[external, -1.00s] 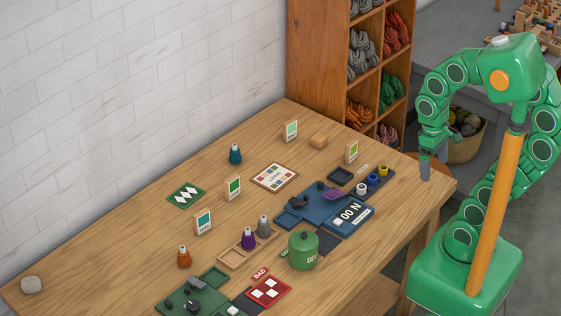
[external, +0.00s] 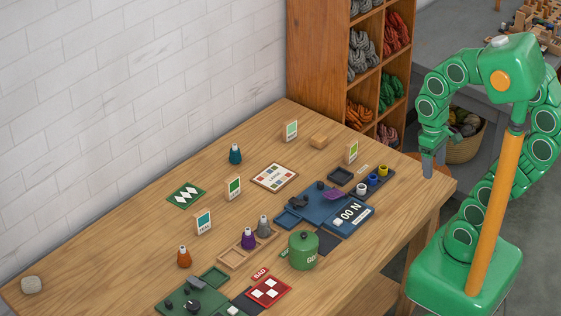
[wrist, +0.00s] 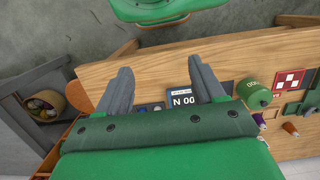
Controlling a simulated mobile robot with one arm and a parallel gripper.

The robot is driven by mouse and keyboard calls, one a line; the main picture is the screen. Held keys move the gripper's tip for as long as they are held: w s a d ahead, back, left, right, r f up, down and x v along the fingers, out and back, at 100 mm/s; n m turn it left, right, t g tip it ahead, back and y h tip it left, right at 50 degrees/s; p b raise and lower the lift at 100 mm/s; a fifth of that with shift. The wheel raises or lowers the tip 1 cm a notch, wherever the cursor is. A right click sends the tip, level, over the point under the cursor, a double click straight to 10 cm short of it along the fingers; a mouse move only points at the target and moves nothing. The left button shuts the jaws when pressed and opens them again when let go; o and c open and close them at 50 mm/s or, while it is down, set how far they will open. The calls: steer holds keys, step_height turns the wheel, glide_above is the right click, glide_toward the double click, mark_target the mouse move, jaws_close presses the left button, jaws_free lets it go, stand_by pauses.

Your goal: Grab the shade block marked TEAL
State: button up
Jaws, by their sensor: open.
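Several upright white shade blocks with coloured faces stand on the wooden table in the external view. One with a teal-blue face (external: 203,221) stands at the middle left. A green one (external: 233,188) and a yellow-green one (external: 351,151) stand between and to the right. Their small lettering is too fine to read surely. My gripper (external: 427,168) is at the table's right end, far from the blue-faced blocks. In the wrist view my gripper (wrist: 160,68) is open and empty, its two fingers apart.
A green pot (external: 303,250), blue tray (external: 320,207), wooden tray (external: 232,259) and red checked board (external: 268,290) crowd the front. Small bottles, including a teal one (external: 235,154), stand about. A wool shelf (external: 318,60) is behind. The far left tabletop is mostly clear.

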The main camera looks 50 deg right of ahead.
mark_target(195, 224)
steer(key=c, duration=0.3)
steer(key=w+a+f+m+g+y, duration=0.15)
steer(key=w+a+m+y, duration=0.25)
steer(key=w+a, duration=0.95)
steer(key=w+a+f+m+t+y, duration=0.15)
steer(key=w+a+m+y, duration=0.3)
steer(key=w+a, duration=0.85)
steer(key=w+a+f+m+t+y, duration=0.1)
steer(key=w+f+m, duration=0.2)
steer(key=w+f, duration=0.3)
steer(key=w+a+f+m+t+y, duration=0.1)
steer(key=w+a+f+m+y, duration=0.1)
steer(key=w+f+m, duration=0.2)
steer(key=w+a+f+m+t+y, duration=0.1)
steer(key=w+a+f+m+y, duration=0.1)
steer(key=w+f, duration=0.7)
steer(key=shift+w+a+f+m, duration=0.1)
steer(key=shift+w+m, duration=0.3)
steer(key=shift+w, duration=1.8)
steer(key=shift+w+a+f+m, duration=0.1)
steer(key=shift+w+m, duration=0.25)
steer(key=shift+w, duration=1.8)
steer(key=shift+x, duration=3.95)
